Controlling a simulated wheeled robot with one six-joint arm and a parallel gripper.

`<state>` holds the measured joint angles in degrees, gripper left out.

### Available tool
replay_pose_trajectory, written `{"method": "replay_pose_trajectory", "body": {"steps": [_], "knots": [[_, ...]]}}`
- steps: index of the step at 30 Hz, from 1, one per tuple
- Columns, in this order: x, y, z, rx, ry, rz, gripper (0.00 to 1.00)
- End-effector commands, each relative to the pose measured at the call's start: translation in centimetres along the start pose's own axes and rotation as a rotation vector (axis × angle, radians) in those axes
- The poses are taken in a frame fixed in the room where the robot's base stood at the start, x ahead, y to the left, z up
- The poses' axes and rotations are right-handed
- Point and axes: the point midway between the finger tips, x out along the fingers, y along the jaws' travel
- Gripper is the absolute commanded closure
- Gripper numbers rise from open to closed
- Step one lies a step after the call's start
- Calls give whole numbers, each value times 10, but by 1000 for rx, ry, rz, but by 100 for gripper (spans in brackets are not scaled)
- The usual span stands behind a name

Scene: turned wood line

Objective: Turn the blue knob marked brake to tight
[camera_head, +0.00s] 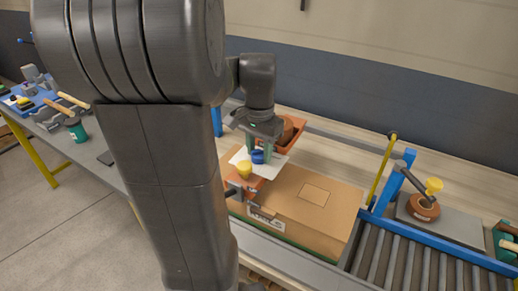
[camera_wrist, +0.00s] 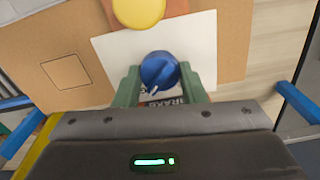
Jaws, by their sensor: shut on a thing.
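The blue knob (camera_wrist: 160,73) sits on a white plate (camera_wrist: 199,45) with a dark label beside it, partly hidden, on which letters like "BRAK" show. My gripper (camera_wrist: 160,84) has its green fingers on either side of the knob and is shut on it. A pale pointer line shows on the knob's face, slanting toward the lower left in the wrist view. In the head view the blue knob (camera_head: 258,157) is small between the fingertips of my gripper (camera_head: 260,152). No tight mark can be read.
A yellow knob (camera_wrist: 139,10) is close to the white plate. A cardboard box (camera_head: 310,205) lies to the right in the head view, with a roller conveyor (camera_head: 400,255) beyond it. A bench with tools (camera_head: 60,110) stands at the left.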

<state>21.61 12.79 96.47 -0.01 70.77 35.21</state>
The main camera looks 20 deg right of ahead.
Motion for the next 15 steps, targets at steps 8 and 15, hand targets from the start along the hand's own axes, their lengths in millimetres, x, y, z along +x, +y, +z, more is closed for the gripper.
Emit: {"method": "replay_pose_trajectory", "body": {"steps": [8,15], "knots": [[-1,0,-1,1,3,-1,41],[0,0,0,0,1,-1,41]]}}
